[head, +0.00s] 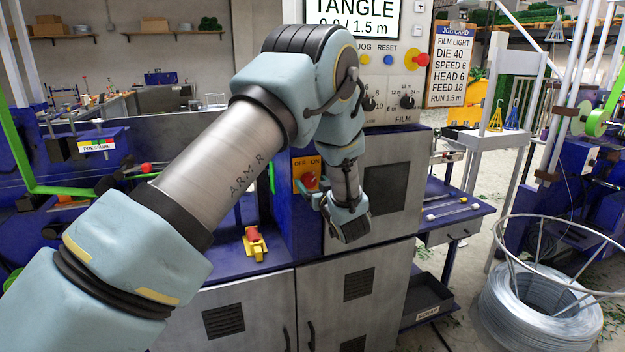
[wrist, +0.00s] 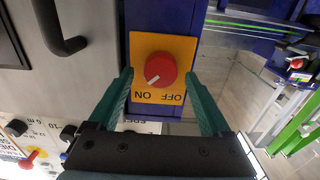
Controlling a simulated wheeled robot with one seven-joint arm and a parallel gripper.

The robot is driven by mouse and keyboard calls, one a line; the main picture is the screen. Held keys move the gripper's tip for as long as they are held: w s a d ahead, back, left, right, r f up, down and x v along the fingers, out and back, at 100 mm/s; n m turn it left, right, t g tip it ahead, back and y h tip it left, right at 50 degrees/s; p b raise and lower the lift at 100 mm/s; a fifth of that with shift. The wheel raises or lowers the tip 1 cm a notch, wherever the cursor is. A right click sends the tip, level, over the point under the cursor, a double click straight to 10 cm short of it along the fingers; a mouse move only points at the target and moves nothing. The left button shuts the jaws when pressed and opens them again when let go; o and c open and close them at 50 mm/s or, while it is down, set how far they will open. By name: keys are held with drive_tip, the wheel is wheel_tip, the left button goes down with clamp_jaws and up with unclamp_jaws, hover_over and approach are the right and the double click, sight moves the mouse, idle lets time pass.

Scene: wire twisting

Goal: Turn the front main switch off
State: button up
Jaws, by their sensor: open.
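The main switch is a round red knob (wrist: 160,66) on a yellow plate (wrist: 181,50) marked ON and OFF, upside down in the wrist view. The knob's white mark points toward ON. In the head view the red knob (head: 309,181) and its yellow plate (head: 300,164) show on the blue cabinet front, left of my wrist. My gripper (wrist: 158,76) is open, with one teal finger on each side of the knob in the picture. I see a gap on both sides, and nothing is held. In the head view the fingers are mostly hidden.
A control panel with selector knobs and a red emergency button (head: 418,61) stands above. A red and yellow device (head: 255,243) sits on the blue ledge at left. A wire coil (head: 540,305) stands at right.

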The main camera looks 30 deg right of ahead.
drive_tip(key=shift+w, duration=0.15)
drive_tip(key=shift+c, duration=0.2)
clamp_jaws()
idle(0.4)
